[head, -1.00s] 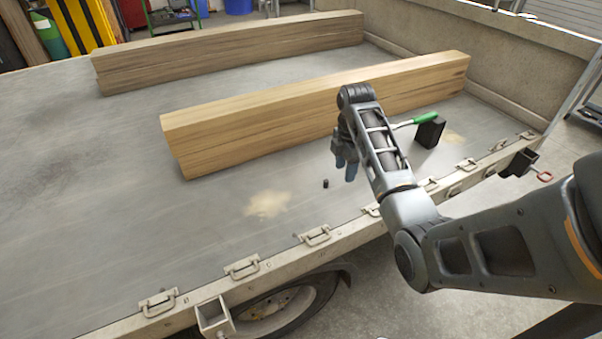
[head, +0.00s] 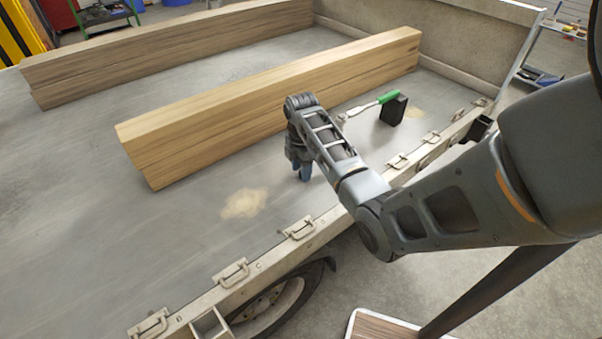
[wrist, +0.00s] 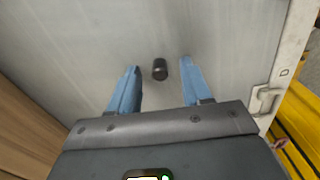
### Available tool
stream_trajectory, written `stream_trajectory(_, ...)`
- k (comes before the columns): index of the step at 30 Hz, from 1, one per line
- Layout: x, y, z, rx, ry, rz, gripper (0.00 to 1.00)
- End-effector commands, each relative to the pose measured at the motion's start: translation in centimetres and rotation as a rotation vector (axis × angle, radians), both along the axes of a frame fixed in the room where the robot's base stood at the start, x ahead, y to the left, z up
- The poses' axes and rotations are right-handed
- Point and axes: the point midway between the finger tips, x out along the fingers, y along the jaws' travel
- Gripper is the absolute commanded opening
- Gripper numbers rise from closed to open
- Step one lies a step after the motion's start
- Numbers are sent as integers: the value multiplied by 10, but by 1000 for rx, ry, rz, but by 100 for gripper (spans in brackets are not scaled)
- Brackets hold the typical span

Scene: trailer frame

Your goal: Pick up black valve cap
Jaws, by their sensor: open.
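The black valve cap (wrist: 160,69) is a small dark cylinder on the grey trailer bed in the wrist view. It lies between the lines of my two blue fingers, close to their tips and a little nearer the right one. My gripper (wrist: 159,68) is open and empty, pointing down at the bed. In the head view my gripper (head: 303,176) is low over the bed, and the cap is hidden there behind the gripper or arm. I cannot tell the exact height of the fingertips above the bed.
A long wooden beam (head: 270,95) lies just behind my gripper, with another beam (head: 170,45) farther back. A green-handled tool (head: 372,104) leans on a black block (head: 393,109) to the right. Metal latches (head: 300,228) line the near bed edge. The bed at left is clear.

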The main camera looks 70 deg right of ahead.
Motion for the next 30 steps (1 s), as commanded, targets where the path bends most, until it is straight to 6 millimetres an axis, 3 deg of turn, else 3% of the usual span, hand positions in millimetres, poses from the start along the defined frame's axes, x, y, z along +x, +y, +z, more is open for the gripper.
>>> stream_trajectory(8, 0, 0, -4, 0, 0, 0, 48)
stream_trajectory(23, 0, 0, -3, 0, 0, 0, 1)
stream_trajectory(30, 0, 0, -3, 0, 0, 0, 0)
